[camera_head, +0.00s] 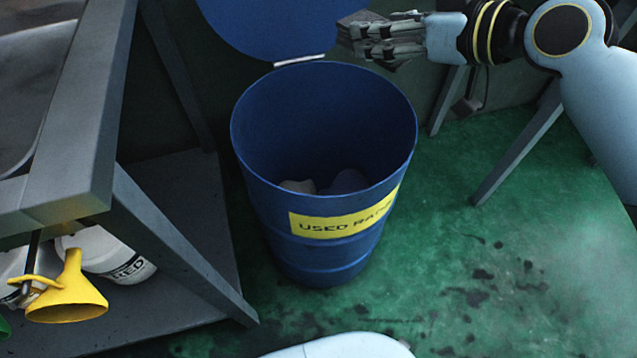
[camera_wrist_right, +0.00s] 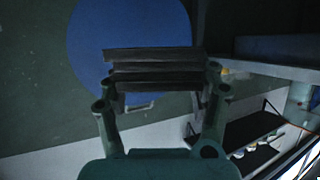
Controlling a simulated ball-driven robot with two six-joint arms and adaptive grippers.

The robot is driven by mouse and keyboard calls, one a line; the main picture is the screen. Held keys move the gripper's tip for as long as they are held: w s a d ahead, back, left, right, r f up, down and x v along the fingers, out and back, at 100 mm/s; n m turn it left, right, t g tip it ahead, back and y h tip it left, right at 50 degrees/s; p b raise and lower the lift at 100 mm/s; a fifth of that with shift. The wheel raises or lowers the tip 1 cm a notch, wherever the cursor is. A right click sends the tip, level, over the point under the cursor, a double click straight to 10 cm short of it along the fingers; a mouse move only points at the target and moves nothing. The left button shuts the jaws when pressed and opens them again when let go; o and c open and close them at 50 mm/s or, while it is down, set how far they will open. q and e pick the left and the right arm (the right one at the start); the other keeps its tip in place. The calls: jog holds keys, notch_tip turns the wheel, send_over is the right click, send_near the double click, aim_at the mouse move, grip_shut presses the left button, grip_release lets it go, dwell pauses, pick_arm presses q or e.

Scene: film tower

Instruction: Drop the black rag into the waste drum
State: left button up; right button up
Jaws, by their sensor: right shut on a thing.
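The waste drum (camera_head: 325,120) is an open blue drum standing on the green floor in the head view, with a yellow "USED RA…" label (camera_head: 343,215). Its round blue lid (camera_head: 285,22) stands raised behind the opening and also shows in the right wrist view (camera_wrist_right: 95,40). My right gripper (camera_head: 375,38) is shut on the black rag (camera_head: 358,20), beyond the drum's far right rim and beside the lid. In the right wrist view the rag (camera_wrist_right: 155,68) looks dark and layered between the fingers. My left gripper is out of view.
Greyish crumpled pieces (camera_head: 345,182) lie at the drum's bottom. A grey bench frame (camera_head: 75,130) with a lower shelf (camera_head: 190,215) stands on the left, with a yellow funnel (camera_head: 68,293) and white bottles (camera_head: 112,255). Dark stains mark the open green floor on the right.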

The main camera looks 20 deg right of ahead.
pick_arm(q)
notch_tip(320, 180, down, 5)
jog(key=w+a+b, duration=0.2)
jog(key=b, duration=0.4)
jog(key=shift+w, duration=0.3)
pick_arm(e)
jog(key=w+a+f, duration=0.2)
jog(key=f, duration=0.4)
jog(key=w+a+f, duration=0.2)
jog(key=w+f, duration=0.1)
jog(key=f, duration=0.4)
jog(key=shift+w+f+y, duration=0.2)
jog(key=shift+y, duration=0.1)
jog(key=shift+a, duration=0.1)
jog(key=o, duration=1.3)
jog(key=shift+c, duration=0.2)
jog(key=shift+s, duration=0.1)
jog(key=v, duration=1.2)
jog(key=shift+r, duration=0.1)
